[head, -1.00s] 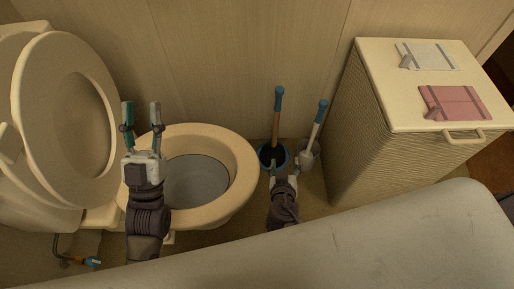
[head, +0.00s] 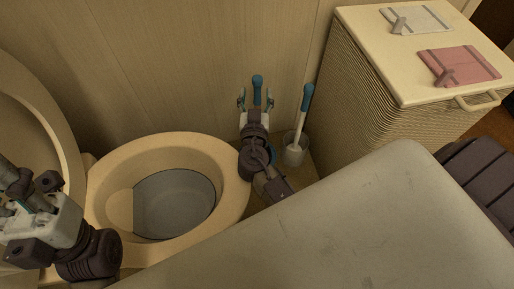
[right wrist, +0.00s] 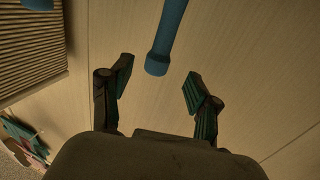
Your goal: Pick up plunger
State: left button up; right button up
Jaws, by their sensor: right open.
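The plunger (head: 257,82) stands by the wall right of the toilet. In the head view only its blue handle top shows clearly; my right arm hides most of the rest. My right gripper (head: 256,98) is open, its fingers on either side of the handle in that view. In the right wrist view the blue handle (right wrist: 167,40) hangs in from the top, its end near the gap between the open fingers (right wrist: 158,75). I cannot tell whether they touch it. My left gripper (head: 35,200) is at the left edge by the toilet, its fingers unclear.
A blue-handled brush (head: 306,100) stands in a pale holder (head: 294,150) just right of the plunger. The toilet bowl (head: 165,140) is to the left. A ribbed hamper (head: 365,95) with folded cloths stands right. A pale surface (head: 330,220) fills the front.

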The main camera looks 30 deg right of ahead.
aim_at(257, 85)
jog(key=x, duration=0.5)
jog(key=shift+w+d+r, duration=0.15)
jog(key=shift+w+d, duration=0.1)
grip_shut()
jog(key=shift+r, duration=0.1)
